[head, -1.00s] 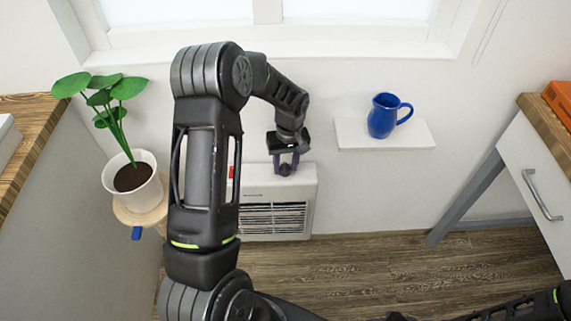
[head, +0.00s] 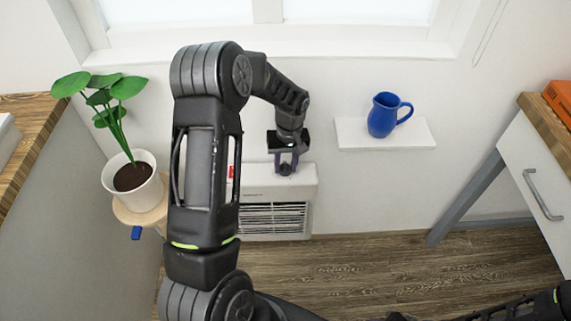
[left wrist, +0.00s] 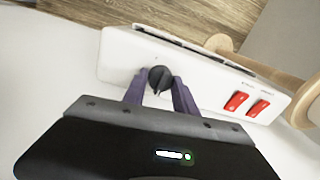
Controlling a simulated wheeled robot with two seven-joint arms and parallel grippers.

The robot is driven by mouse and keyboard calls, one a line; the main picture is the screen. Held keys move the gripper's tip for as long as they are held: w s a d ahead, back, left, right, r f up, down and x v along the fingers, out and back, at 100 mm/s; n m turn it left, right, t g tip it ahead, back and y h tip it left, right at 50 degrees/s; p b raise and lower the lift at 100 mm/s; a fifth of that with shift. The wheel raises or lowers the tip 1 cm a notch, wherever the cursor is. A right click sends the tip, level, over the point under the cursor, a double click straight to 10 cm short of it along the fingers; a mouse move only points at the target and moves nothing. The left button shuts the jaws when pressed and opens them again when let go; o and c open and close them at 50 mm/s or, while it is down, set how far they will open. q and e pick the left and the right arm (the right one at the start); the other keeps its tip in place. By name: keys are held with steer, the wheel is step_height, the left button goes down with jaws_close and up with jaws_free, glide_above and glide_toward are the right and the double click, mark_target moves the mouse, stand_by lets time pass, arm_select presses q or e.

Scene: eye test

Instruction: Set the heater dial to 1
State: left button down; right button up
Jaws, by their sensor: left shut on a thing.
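The white heater (head: 272,222) stands against the wall below the window, with a slatted grille on its front. Its dark dial (left wrist: 160,79) is on the top face in the left wrist view. My left gripper (head: 286,168) is over the heater's top, and its purple fingers (left wrist: 160,90) are shut on the dial, one on each side. The dial's numbers cannot be read. Two red switches (left wrist: 247,103) sit on the same face. My right gripper does not show; only a part of my arm is at the lower right.
A potted plant (head: 132,178) stands on a round wooden stand at the left. A blue mug (head: 384,115) rests on a white wall shelf (head: 350,134) right of the heater. A desk with a drawer (head: 535,165) is at the right. The wooden floor (head: 400,270) is clear.

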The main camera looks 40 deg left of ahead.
mark_target(287, 168)
arm_select(q)
steer(key=m, duration=0.4)
steer(key=shift+b, duration=0.4)
steer(key=shift+m+t, duration=0.3)
steer(key=shift+m, duration=2.1)
steer(key=c, duration=1)
jaws_free()
steer(key=shift+r, duration=0.15)
steer(key=r, duration=0.7)
steer(key=shift+d+r, duration=0.3)
steer(key=shift+s, duration=0.1)
